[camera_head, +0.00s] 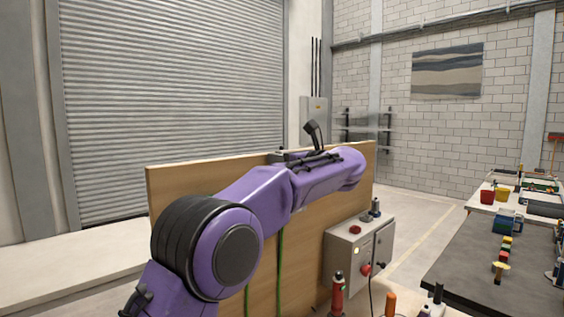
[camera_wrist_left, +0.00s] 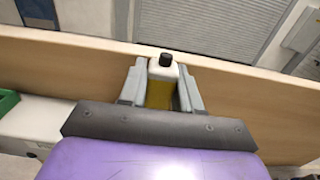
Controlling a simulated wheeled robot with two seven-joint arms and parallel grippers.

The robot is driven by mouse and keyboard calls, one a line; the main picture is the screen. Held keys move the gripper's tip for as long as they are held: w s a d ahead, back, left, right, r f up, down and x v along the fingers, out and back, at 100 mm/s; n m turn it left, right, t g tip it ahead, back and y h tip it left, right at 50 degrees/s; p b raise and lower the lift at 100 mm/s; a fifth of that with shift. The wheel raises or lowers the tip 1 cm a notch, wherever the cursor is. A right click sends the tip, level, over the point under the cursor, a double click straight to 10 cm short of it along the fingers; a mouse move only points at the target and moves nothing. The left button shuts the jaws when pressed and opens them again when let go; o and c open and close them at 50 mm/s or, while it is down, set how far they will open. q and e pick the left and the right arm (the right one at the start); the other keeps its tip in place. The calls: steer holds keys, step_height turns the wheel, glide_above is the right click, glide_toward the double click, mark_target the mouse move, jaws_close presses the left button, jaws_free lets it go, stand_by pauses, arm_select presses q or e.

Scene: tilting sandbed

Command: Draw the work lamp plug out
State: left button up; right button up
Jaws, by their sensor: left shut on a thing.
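My left gripper (camera_wrist_left: 160,66) shows in the left wrist view, its two grey fingers closed on either side of a bottle-like thing (camera_wrist_left: 163,75). That thing has a black cap, a whitish upper part and a yellow lower part. It stands upright in the picture, in front of the wooden board (camera_wrist_left: 75,70). In the head view my purple left arm crosses the board (camera_head: 180,185) and hides the fingers and what they hold. I cannot pick out the work lamp plug for certain. My right gripper is not in view.
Green cords (camera_head: 280,260) hang down the board. A grey control box (camera_head: 345,245) with red buttons stands at its right. A red bottle (camera_head: 338,293) stands in front. A dark table (camera_head: 465,285) with small coloured things is at the right. Open floor lies behind.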

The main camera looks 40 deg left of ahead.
arm_select(q)
steer(key=shift+r, duration=0.15)
steer(key=shift+r+p, duration=0.45)
steer(key=shift+r, duration=0.25)
steer(key=shift+a, duration=0.15)
